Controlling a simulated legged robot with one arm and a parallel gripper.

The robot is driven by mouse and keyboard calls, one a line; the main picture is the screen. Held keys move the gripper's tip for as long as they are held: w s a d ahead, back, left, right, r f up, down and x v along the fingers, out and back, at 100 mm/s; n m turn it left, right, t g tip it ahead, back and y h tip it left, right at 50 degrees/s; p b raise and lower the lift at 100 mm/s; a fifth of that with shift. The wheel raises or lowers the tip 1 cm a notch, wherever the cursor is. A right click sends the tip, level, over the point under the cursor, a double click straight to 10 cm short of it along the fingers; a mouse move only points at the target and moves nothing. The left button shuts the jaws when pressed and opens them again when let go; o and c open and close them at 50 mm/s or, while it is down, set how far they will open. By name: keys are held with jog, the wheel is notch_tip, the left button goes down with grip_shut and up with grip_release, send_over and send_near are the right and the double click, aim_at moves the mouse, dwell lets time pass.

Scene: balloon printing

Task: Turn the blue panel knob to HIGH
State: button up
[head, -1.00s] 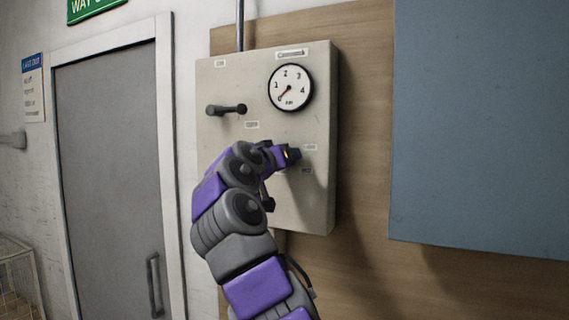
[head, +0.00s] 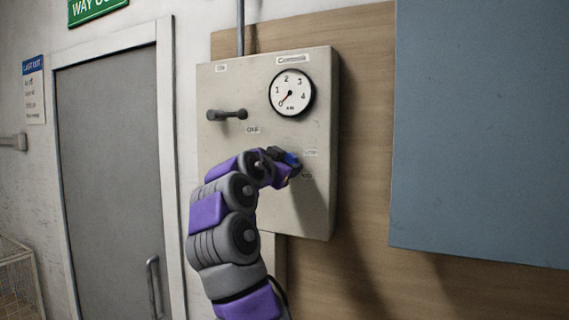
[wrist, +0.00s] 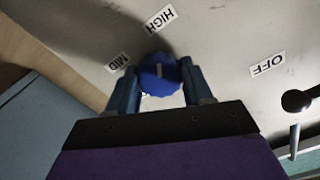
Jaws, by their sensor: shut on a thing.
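The blue knob (wrist: 160,75) sits on the grey panel face between my gripper's two fingers in the wrist view. My gripper (wrist: 155,88) is shut on it, one finger on each side. A pale line on the knob runs nearly straight up the picture, roughly in line with the HIGH label (wrist: 161,18). The MID label (wrist: 118,62) is to its left and the OFF label (wrist: 267,63) to its right. In the head view, a bit of the blue knob (head: 292,159) shows at the end of my arm. My gripper (head: 285,165) partly hides it.
The control panel (head: 228,85) carries a round gauge (head: 292,92) with its needle low and a dark lever (head: 227,114) above my arm. A dark round-ended part (wrist: 298,100) is at the wrist view's right. A blue-grey cabinet (head: 480,130) stands right of the panel.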

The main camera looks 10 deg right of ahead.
jog(key=shift+m, duration=0.5)
jog(key=o, duration=1)
jog(key=shift+w+a, duration=0.1)
jog(key=shift+w, duration=0.05)
jog(key=shift+o, duration=0.2)
jog(key=b+v, duration=0.1)
jog(key=v, duration=1.6)
jog(key=shift+s+a, duration=0.2)
